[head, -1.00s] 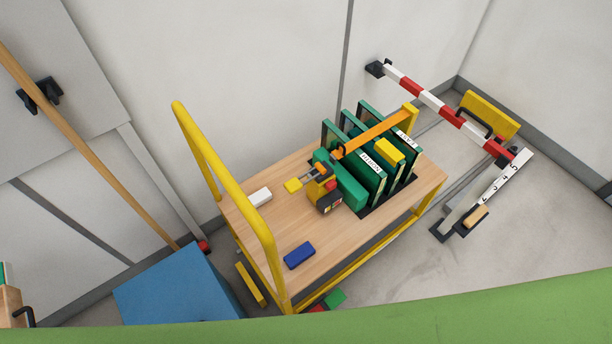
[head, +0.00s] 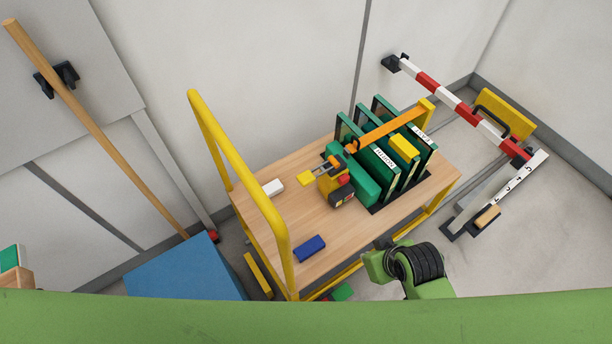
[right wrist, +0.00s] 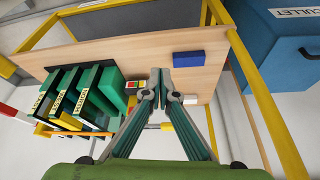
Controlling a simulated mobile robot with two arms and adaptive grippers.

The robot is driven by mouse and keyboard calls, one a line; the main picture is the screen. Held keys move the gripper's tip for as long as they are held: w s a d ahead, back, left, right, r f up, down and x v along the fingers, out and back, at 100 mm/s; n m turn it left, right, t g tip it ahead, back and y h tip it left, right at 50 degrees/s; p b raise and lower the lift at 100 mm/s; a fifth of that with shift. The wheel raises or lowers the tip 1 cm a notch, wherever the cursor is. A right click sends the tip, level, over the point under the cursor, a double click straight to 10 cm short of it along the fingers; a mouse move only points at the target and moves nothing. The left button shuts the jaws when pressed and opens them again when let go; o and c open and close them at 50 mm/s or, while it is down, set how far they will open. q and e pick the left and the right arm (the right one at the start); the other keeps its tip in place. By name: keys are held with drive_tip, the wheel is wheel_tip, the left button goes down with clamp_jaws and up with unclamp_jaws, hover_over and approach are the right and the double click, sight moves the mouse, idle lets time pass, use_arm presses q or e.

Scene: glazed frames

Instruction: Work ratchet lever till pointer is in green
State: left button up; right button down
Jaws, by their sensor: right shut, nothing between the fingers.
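The ratchet (head: 328,166) sits on the cart top, on the end of an orange strap (head: 385,131) that runs across several green frames (head: 373,160). Beside it is a yellow and black unit (head: 336,186) with a red part. In the right wrist view, a small panel with coloured patches (right wrist: 132,86) shows just left of my fingers; its pointer is too small to read. My right gripper (right wrist: 160,66) is shut and empty over the cart top, partly covering the ratchet area. In the head view only my right arm shows. My left gripper is out of view.
The wooden cart top (head: 270,222) carries a blue block (head: 309,248) and a white block (head: 273,187). A yellow handle (head: 245,180) rises at its left end. A blue bin (head: 185,272) stands left. A red-and-white bar (head: 455,104) is behind at right.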

drive_tip(key=w+a+r+n+t+y, duration=0.1)
drive_tip(key=w+a+r+n, duration=0.2)
drive_tip(key=w+a+r, duration=0.15)
wheel_tip(320, 180, up, 5)
drive_tip(key=n+t+y, duration=0.1)
drive_tip(key=n+y, duration=0.3)
drive_tip(key=n, duration=0.7)
hover_over(307, 178)
drive_tip(key=shift+d+f, duration=0.1)
wheel_tip(307, 178, down, 8)
drive_tip(key=b, duration=0.7)
drive_tip(key=shift+r, duration=0.25)
drive_tip(key=shift+f+b, duration=0.4)
drive_tip(key=shift+f, duration=0.25)
drive_tip(key=shift+f, duration=0.1)
